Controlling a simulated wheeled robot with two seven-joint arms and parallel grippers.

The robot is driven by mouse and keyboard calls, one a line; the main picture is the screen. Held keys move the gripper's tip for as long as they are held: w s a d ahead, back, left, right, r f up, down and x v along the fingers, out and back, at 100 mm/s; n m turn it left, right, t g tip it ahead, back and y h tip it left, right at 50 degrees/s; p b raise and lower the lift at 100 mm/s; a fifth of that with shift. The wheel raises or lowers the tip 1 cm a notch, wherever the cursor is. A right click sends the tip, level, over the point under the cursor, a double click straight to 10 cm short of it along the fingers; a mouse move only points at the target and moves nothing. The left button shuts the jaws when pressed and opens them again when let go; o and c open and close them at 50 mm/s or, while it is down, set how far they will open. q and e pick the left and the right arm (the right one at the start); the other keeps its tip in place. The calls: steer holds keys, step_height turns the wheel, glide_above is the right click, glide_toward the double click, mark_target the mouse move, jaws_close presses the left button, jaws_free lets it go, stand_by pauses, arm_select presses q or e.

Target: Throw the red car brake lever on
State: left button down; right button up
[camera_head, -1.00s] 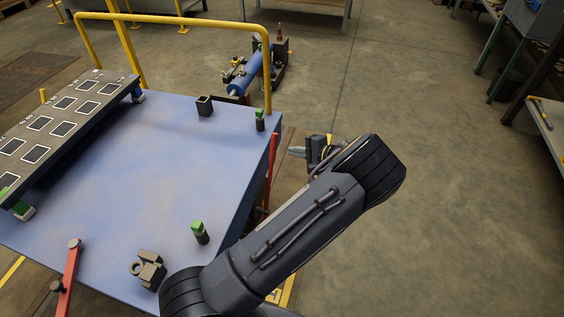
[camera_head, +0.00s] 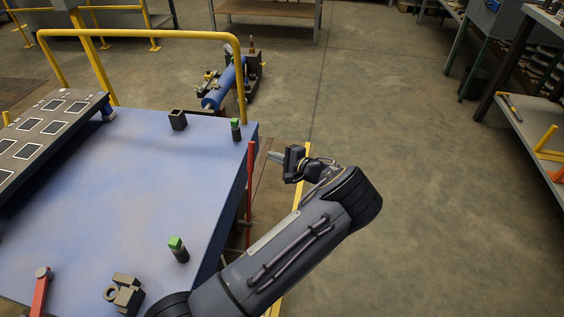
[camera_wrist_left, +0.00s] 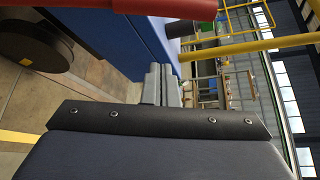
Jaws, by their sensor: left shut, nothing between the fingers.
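A red upright lever (camera_head: 249,190) stands at the right side of the blue car deck (camera_head: 130,200) in the head view. A second red lever (camera_head: 39,295) with a grey round top stands at the near left edge. My left gripper (camera_head: 272,156) is shut and empty, its fingertips just right of the upright lever's upper end, seemingly apart from it; depth is hard to judge. In the left wrist view, the shut grey fingers (camera_wrist_left: 163,85) point at the blue car side, and a red bar (camera_wrist_left: 175,7) crosses the top, close to the camera. My right gripper is out of view.
A yellow rail (camera_head: 150,36) rises at the deck's far end. Green-topped posts (camera_head: 178,249) and a dark bracket (camera_head: 125,296) stand on the deck. A yellow floor line (camera_head: 303,180) runs beside the car. Shelves (camera_head: 540,130) stand far right; the floor between is open.

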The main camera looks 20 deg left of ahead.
arm_select(q)
steer(key=a, duration=0.1)
steer(key=s+a+b, duration=0.1)
steer(key=s+a, duration=0.1)
steer(key=a, duration=0.1)
steer(key=shift+s+a+r, duration=0.1)
steer(key=shift+s+r, duration=0.15)
steer(key=shift+r, duration=0.15)
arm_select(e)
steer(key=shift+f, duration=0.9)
arm_select(q)
steer(key=shift+s, duration=0.1)
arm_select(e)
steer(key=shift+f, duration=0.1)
